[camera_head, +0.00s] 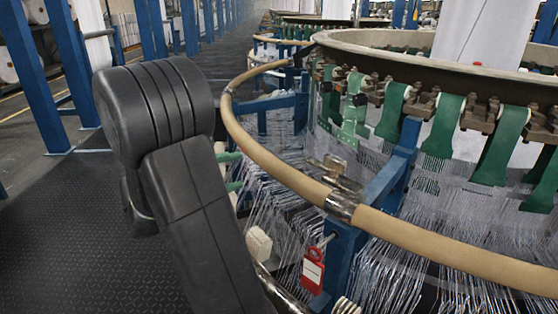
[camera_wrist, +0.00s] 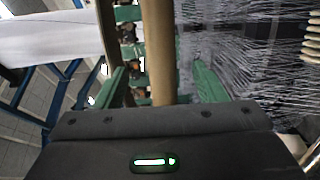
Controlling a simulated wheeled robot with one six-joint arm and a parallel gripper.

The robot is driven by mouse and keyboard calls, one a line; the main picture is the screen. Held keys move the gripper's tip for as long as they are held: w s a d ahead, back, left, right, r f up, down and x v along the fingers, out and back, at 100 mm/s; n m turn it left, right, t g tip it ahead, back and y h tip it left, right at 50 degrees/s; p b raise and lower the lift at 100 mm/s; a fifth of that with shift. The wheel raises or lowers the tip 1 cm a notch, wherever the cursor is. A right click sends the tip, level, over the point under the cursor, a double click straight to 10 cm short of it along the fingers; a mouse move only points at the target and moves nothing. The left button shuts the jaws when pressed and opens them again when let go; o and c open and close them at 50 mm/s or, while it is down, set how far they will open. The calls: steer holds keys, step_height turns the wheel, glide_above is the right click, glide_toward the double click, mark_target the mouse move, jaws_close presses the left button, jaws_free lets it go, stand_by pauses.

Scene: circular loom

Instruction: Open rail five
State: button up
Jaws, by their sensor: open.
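A tan curved rail (camera_head: 268,152) runs around the loom, with a metal joint (camera_head: 342,206) on a blue post. No rail number is readable, so I cannot tell which section is rail five. My gripper (camera_wrist: 159,66) is open in the wrist view, its two green fingers spread on either side of the tan rail (camera_wrist: 158,45). Whether they touch it is unclear. In the head view, my dark arm hides most of the gripper; green finger parts (camera_head: 231,172) show just left of the rail.
A red tag (camera_head: 312,270) hangs below the joint by the blue post (camera_head: 345,255). Thin white threads (camera_head: 385,270) fill the space under and inside the rail. Green brackets (camera_head: 443,125) line the loom ring. Dark floor (camera_head: 65,230) at left is clear.

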mark_target(279, 163)
steer(key=b+x, duration=0.1)
steer(key=x, duration=1.1)
steer(key=shift+w+d, duration=0.1)
steer(key=shift+d, duration=0.3)
